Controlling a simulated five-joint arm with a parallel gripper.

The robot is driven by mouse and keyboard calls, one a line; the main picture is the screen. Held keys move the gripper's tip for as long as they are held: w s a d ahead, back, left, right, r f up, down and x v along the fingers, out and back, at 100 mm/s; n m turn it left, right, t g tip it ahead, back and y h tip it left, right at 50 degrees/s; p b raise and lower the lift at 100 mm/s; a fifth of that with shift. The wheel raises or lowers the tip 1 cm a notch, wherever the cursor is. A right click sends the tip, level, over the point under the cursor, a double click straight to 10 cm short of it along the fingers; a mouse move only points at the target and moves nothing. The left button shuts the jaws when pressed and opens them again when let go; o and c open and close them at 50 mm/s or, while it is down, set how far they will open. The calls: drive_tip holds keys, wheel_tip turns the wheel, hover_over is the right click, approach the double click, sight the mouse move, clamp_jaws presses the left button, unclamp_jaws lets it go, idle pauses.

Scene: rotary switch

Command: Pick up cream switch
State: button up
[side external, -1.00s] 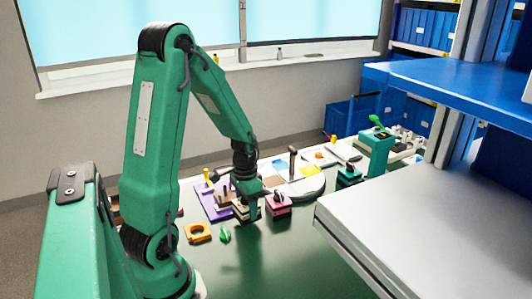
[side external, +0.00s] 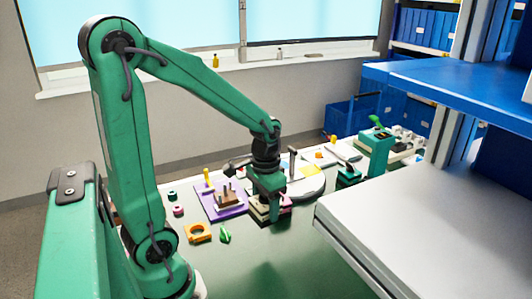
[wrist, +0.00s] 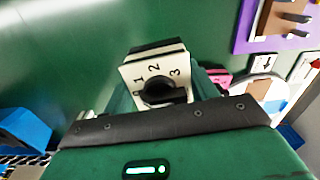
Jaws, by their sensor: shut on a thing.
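The cream switch (wrist: 154,66) has a cream face marked 1, 2 and 3 and a dark round knob. In the wrist view it sits between my fingers, its near edge partly covered by my gripper body. My gripper (side external: 266,214) points down and is shut on it. In the side external view only a little of the switch (side external: 257,212) shows under the jaws. Its height above the table is hard to tell. A pink switch (side external: 287,203) lies just behind and to the right, partly hidden by my gripper.
A purple board (side external: 212,210) with a brown pegged block (side external: 229,200) lies to the left. A round white plate with a dark post (side external: 292,162) stands behind. The green table front is clear.

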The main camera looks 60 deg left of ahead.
drive_tip(key=shift+d+r, duration=0.2)
drive_tip(key=shift+d, duration=0.1)
drive_tip(key=shift+w, duration=0.1)
idle(0.5)
drive_tip(key=shift+w+a+r+m, duration=0.25)
drive_tip(key=shift+w+a+m, duration=0.2)
drive_tip(key=shift+w+m, duration=0.3)
drive_tip(key=w+a+r+m, duration=0.2)
drive_tip(key=w+a+m, duration=1)
drive_tip(key=m, duration=0.5)
drive_tip(key=shift+w+m, duration=0.35)
drive_tip(key=shift+w, duration=0.8)
drive_tip(key=shift+r, duration=0.1)
